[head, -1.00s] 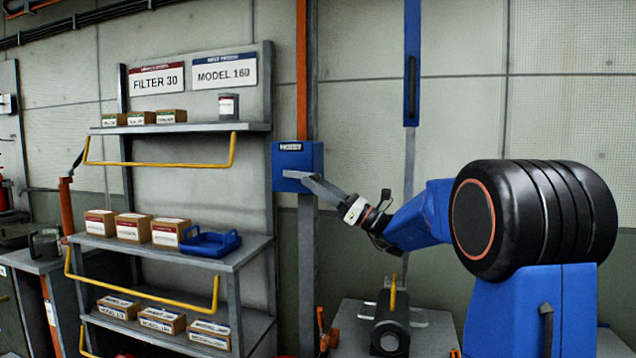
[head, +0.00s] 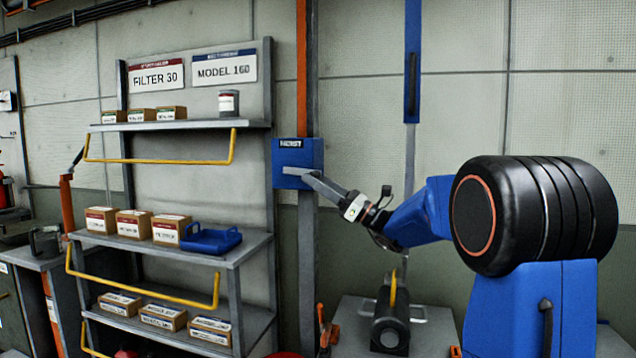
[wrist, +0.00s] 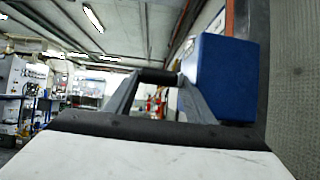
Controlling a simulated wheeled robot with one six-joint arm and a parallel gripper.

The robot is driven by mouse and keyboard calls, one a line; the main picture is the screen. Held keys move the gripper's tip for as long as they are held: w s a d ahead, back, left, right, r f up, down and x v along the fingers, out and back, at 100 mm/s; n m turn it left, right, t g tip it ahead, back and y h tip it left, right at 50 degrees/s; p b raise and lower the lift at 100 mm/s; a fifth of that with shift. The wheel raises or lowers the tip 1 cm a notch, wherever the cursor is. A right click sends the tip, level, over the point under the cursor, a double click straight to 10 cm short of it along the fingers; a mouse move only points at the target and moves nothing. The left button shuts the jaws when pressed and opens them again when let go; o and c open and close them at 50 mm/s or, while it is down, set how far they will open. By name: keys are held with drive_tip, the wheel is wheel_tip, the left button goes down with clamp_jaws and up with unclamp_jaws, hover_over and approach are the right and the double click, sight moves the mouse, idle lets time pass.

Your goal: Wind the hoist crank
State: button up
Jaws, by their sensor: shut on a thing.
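The blue hoist box (head: 298,153) with a small label is fixed to a grey post on the wall, left of my arm in the head view. It also fills the right of the wrist view (wrist: 228,75). My gripper (head: 312,180) is at the lower front of the box. In the wrist view its two grey fingers (wrist: 157,80) lean in on a dark, bar-like crank handle (wrist: 157,75) and are shut on it. In the head view the fingers and a grey crank bar (head: 292,170) overlap, so the grip itself is hard to make out.
Left of the hoist stands a shelf (head: 195,125) with cartons, a blue tray (head: 210,240) and yellow rails. A dark cylinder (head: 390,325) with a yellow lever lies on a grey bench below my arm. The wall right of the box is mostly bare.

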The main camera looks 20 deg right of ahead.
drive_tip(key=shift+s+a+r, duration=0.15)
drive_tip(key=shift+s+a, duration=0.05)
drive_tip(key=shift+a, duration=0.15)
drive_tip(key=o, duration=1.3)
drive_tip(key=shift+a+n, duration=0.2)
drive_tip(key=shift+n, duration=0.1)
drive_tip(key=shift+o, duration=0.2)
drive_tip(key=shift+w+d, duration=0.1)
drive_tip(key=shift+d, duration=0.15)
drive_tip(key=v, duration=1.7)
drive_tip(key=shift+d, duration=0.15)
